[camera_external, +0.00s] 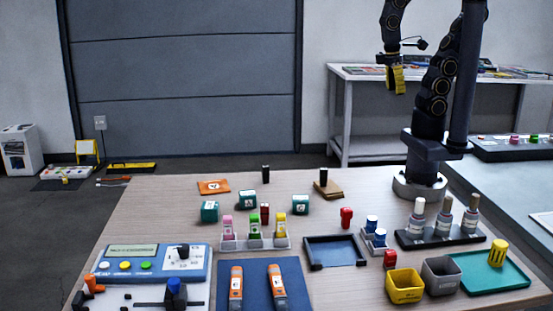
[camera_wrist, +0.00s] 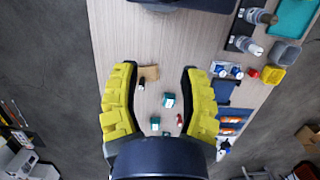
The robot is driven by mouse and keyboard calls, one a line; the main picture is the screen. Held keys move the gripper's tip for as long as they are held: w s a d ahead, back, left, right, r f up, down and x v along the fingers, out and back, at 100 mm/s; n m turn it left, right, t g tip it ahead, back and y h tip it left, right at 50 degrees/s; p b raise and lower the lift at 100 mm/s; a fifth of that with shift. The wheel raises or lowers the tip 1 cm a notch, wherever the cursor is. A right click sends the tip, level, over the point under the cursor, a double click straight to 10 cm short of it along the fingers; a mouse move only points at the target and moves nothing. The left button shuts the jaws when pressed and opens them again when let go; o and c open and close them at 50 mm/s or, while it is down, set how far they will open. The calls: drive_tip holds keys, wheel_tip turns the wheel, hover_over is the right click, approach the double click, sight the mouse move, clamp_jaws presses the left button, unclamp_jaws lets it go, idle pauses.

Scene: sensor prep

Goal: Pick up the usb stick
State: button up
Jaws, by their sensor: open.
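I cannot tell for sure which small item is the usb stick. One small black upright piece (camera_external: 266,174) stands alone at the table's far edge. Another black piece (camera_external: 323,177) stands at the small wooden block (camera_external: 330,191). A small dark red piece (camera_external: 265,211) stands among the teal cubes. My gripper (camera_external: 397,80) hangs high above the table's far right side. In the wrist view my gripper (camera_wrist: 159,68) is open and empty, its yellow fingers wide apart. The wooden block (camera_wrist: 149,73) and a black piece (camera_wrist: 141,84) beside it show between them, well below.
Teal cubes (camera_external: 247,198), an orange packet (camera_external: 214,187) and a rack of coloured pieces (camera_external: 254,243) stand nearby. A bottle rack (camera_external: 440,238), yellow bin (camera_external: 404,287) and green tray (camera_external: 495,272) stand right. A dark tray (camera_external: 335,251) is in the middle.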

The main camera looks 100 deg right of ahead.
drive_tip(key=shift+o, duration=1.3)
drive_tip(key=shift+w+d+r, duration=0.1)
drive_tip(key=shift+w+r, duration=0.05)
drive_tip(key=shift+r, duration=0.05)
